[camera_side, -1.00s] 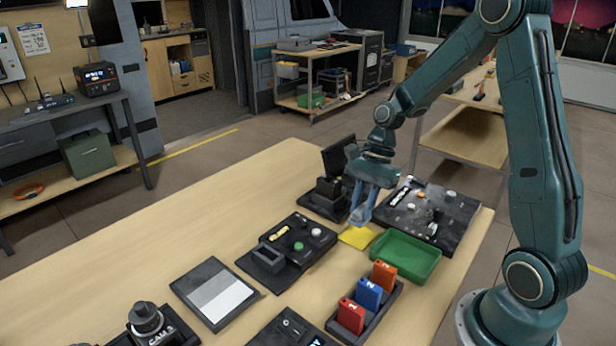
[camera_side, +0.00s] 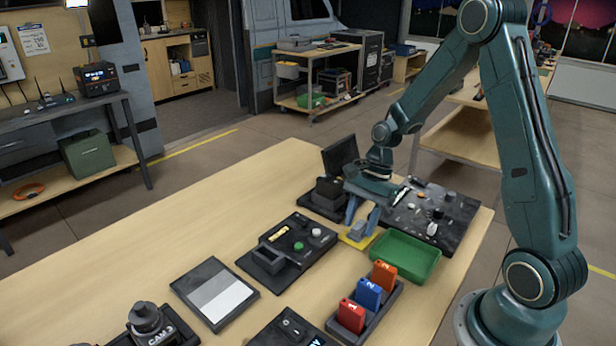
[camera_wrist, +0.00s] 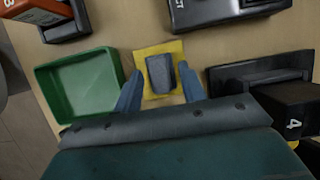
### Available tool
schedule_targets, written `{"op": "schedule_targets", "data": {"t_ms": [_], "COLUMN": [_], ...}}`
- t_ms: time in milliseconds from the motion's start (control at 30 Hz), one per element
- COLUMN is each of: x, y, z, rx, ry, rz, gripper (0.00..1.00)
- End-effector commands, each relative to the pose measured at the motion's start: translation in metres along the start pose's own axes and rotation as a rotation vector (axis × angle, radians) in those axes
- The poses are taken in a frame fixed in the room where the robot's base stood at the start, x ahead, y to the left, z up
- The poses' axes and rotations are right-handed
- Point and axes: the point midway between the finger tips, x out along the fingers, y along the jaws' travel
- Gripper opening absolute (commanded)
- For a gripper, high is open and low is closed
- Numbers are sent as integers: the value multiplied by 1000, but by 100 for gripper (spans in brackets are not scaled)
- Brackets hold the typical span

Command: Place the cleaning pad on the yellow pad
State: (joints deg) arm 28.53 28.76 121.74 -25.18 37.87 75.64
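The grey cleaning pad (camera_wrist: 160,74) lies on the yellow pad (camera_wrist: 146,50) in the wrist view, and yellow shows around it. In the side view the yellow pad (camera_side: 347,242) is mostly covered by my gripper and the cleaning pad (camera_side: 357,231). My gripper (camera_side: 361,227) is low over the yellow pad, its two blue fingers spread. In the wrist view the gripper (camera_wrist: 160,84) has one finger on each side of the cleaning pad, with a gap between each finger and the pad.
A green tray (camera_side: 399,270) stands just right of the yellow pad. A rack (camera_side: 381,318) of numbered blocks is in front of it. A dark board with small parts (camera_side: 464,212) lies behind, and a black device (camera_side: 258,270) to the left. The table's far left is clear.

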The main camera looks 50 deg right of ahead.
Motion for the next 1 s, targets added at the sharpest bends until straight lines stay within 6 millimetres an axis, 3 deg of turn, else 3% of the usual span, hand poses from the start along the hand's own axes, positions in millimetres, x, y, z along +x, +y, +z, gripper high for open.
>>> {"op": "schedule_targets", "data": {"t_ms": [467, 667, 1000], "x": [-6, -26, -81], "y": [0, -1, -1], "z": [1, 1, 0], "rx": [0, 0, 0], "ry": [1, 2, 2], "rz": [-2, -4, -5], "gripper": [41, 41, 41]}}
